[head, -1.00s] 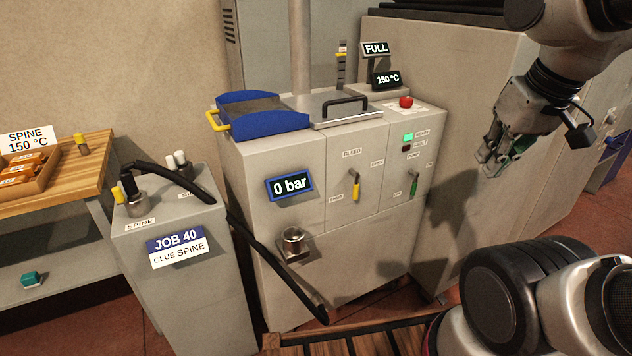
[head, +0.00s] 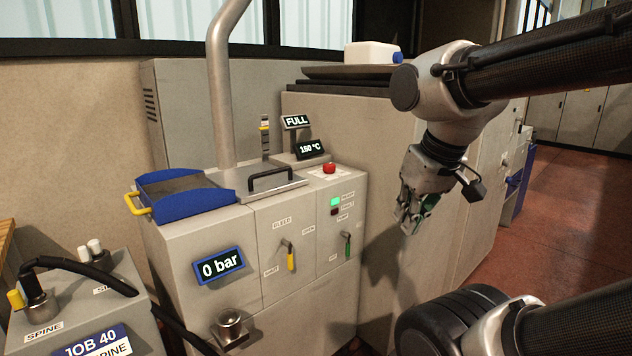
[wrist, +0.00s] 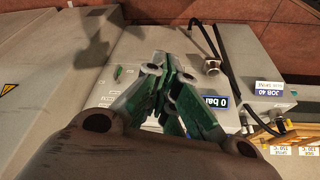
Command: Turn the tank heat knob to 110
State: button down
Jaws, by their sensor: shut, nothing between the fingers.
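The grey machine (head: 300,285) stands left of my gripper (head: 408,222) in the head view. Its small black display (head: 312,149) reads 150 °C, under a FULL sign (head: 296,121). No knob labelled tank heat can be made out. My gripper is shut and empty, in the air to the right of the machine and in front of the large grey cabinet (head: 360,120). In the wrist view my gripper's green fingers (wrist: 172,60) meet in front of the machine front, hiding part of it.
A red button (head: 329,169) and a black-handled lid (head: 262,187) are on the machine top, beside a blue tray (head: 185,195). A yellow lever (head: 290,257), a green lever (head: 347,244) and a 0 bar display (head: 220,266) are on its front. A hose (head: 85,270) runs on the left.

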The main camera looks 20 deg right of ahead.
aim_at(329, 168)
jog(key=i+l, duration=0.1)
jog(key=i, duration=0.85)
jog(key=l+z, duration=0.05)
jog(key=l, duration=0.05)
